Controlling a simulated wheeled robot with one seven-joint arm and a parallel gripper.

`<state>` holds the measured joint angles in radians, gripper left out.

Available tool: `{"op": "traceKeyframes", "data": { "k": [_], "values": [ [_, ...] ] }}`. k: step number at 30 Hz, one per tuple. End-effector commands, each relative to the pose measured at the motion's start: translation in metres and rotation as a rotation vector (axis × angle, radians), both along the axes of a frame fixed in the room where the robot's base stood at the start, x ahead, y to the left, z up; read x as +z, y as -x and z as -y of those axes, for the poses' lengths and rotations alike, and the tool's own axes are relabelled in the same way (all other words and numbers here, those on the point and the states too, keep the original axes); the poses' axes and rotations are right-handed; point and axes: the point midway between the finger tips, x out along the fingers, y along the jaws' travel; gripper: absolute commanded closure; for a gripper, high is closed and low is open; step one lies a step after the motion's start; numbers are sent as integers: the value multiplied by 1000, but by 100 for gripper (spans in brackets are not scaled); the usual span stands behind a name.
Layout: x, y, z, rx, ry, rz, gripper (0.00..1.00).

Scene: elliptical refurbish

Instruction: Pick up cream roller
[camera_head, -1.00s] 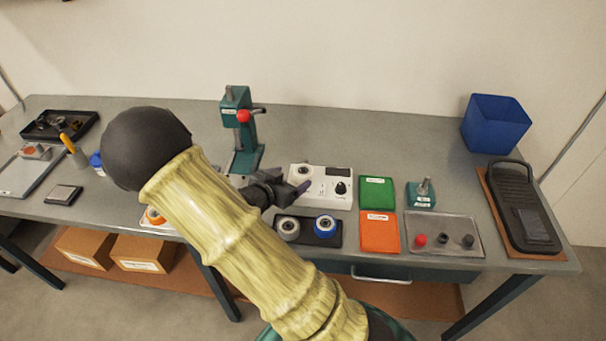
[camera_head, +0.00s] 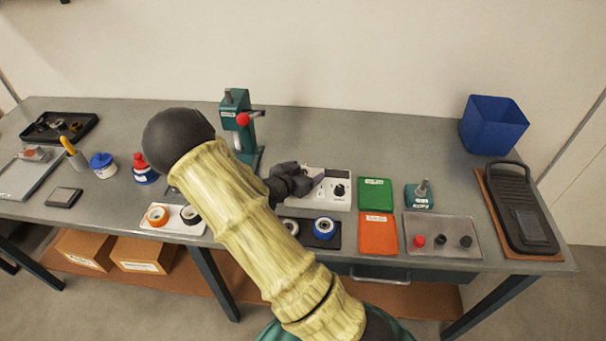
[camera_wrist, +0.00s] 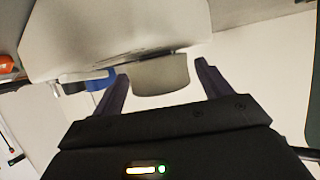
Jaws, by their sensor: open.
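A pale cream-grey roller (camera_head: 291,226) with a dark hub lies on a small dark tray (camera_head: 336,237), partly hidden by my arm. A blue-rimmed roller (camera_head: 324,228) is right of it. My gripper (camera_head: 316,181) is over the left part of the white control box, behind the rollers. In the wrist view, my gripper (camera_wrist: 158,74) is open. A large pale cream body (camera_wrist: 120,32) fills the top, with a smaller beige piece (camera_wrist: 162,76) in line with the gap between the fingers. I cannot tell whether they touch it.
The white control box (camera_head: 338,203) has a black knob. Green (camera_head: 375,194) and orange (camera_head: 378,234) pads are to the right. A green press (camera_head: 240,125) stands behind. A white tray (camera_head: 175,226) at left bears orange and black rollers. Bare bench lies behind the box.

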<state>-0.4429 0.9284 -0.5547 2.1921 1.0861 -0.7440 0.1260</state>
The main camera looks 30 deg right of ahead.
Motion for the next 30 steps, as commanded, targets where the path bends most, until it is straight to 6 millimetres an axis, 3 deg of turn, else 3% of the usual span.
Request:
{"op": "traceKeyframes", "data": {
  "k": [16, 24, 30],
  "values": [
    [-1, -1, 1, 2, 0, 0, 23],
    [-1, -1, 1, 2, 0, 0, 74],
    [-1, -1, 1, 2, 0, 0, 77]
  ]
}}
